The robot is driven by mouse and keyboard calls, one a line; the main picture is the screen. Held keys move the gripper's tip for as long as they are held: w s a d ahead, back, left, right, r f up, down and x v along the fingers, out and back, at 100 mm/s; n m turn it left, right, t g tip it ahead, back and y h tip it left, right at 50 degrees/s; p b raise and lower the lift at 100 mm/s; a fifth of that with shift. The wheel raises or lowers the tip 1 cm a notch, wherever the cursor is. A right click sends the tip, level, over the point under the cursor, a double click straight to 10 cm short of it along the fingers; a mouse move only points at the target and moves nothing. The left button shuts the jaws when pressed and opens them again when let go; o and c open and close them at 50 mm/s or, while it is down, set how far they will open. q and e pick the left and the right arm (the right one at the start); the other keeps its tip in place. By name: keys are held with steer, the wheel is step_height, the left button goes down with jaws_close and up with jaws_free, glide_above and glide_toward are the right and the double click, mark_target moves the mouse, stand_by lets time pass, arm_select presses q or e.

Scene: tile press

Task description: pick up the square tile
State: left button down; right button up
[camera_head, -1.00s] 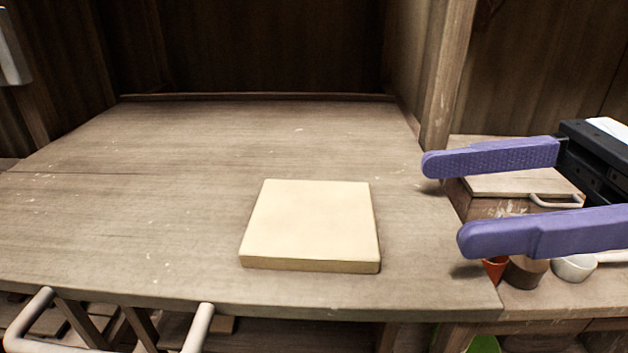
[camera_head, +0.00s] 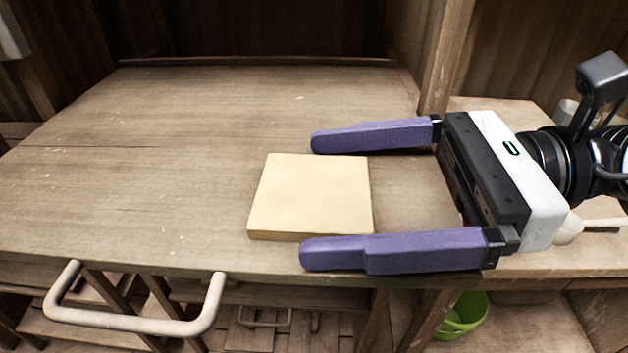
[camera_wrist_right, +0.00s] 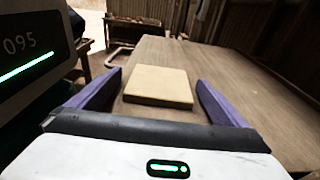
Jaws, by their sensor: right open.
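The square tile (camera_head: 311,194) is pale cream and lies flat on the wooden table (camera_head: 150,165), near its front edge. My right gripper (camera_head: 308,197) comes in from the right with its purple fingers open. One finger is at the tile's far side and the other at its near side, partly covering the tile's front right corner in the head view. In the right wrist view the tile (camera_wrist_right: 159,86) sits between and ahead of the two fingers, with gaps on both sides. My left gripper is not in view.
The table is clear to the left of the tile. A pale handle (camera_head: 140,325) sticks out below the front edge. A wooden post (camera_head: 447,60) stands at the back right. A green bucket (camera_head: 462,315) is on the floor below at the right.

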steer(key=c, duration=1.3)
